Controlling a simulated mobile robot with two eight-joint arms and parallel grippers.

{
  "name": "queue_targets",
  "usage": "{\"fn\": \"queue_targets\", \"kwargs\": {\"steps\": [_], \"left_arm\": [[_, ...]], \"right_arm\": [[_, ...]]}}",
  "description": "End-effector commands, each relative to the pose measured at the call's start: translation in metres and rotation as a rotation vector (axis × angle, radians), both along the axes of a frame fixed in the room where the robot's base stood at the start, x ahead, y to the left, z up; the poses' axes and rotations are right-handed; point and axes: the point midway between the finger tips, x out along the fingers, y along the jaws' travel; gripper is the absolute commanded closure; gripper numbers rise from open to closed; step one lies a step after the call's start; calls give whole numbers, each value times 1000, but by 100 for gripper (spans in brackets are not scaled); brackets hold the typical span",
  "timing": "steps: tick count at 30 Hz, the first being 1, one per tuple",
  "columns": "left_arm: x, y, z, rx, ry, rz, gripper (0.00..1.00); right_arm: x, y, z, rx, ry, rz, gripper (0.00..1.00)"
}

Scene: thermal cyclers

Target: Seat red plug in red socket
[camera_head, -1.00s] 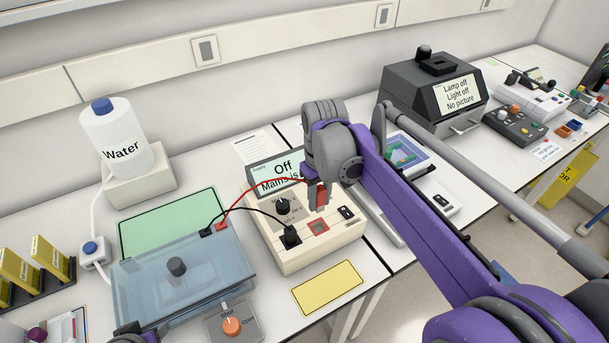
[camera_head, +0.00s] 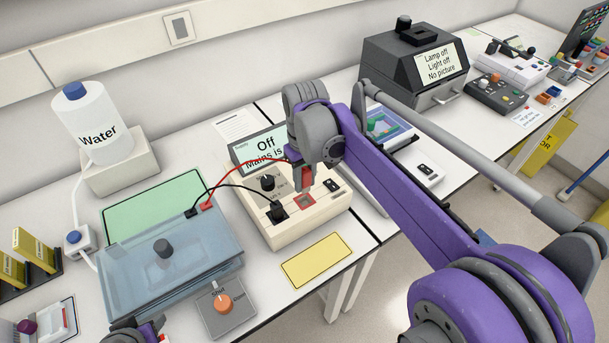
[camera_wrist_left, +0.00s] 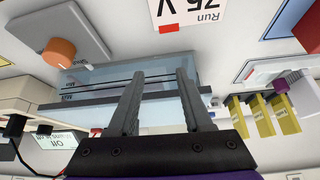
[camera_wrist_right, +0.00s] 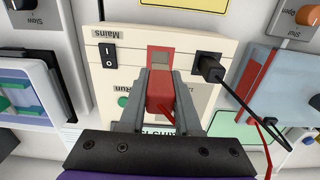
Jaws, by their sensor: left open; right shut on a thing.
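The red plug (camera_wrist_right: 160,92) is held between the fingers of my right gripper (camera_wrist_right: 160,100), with its red lead trailing off. In the head view the red plug (camera_head: 307,178) hangs just above and beside the red-rimmed socket (camera_head: 305,202) on the front of the cream power supply (camera_head: 285,232). In the right wrist view the socket (camera_wrist_right: 160,57) lies right in front of the plug's tip; contact cannot be told. My left gripper (camera_wrist_left: 160,82) is open and empty, above the clear blue tank's side in its own view.
A black plug (camera_head: 278,212) sits in the supply left of the red socket, with its black lead arching to the blue-lidded tank (camera_head: 190,262). A yellow mat (camera_head: 317,262) lies in front. A water bottle (camera_head: 92,125) stands at left.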

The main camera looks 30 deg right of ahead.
Motion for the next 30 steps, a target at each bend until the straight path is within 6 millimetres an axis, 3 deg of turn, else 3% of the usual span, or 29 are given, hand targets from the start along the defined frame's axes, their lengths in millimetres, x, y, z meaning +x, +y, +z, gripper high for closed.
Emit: {"fn": "queue_targets", "kwargs": {"steps": [3, 9, 30], "left_arm": [[-7, 0, -13, 0, 14, 0, 50], [-12, 0, -24, 0, 24, 0, 50], [-13, 0, -26, 0, 25, 0, 50]], "right_arm": [[-2, 0, -17, 0, 4, 0, 100], [-1, 0, -32, 0, 3, 0, 100], [0, 0, -34, 0, 0, 0, 100]]}}
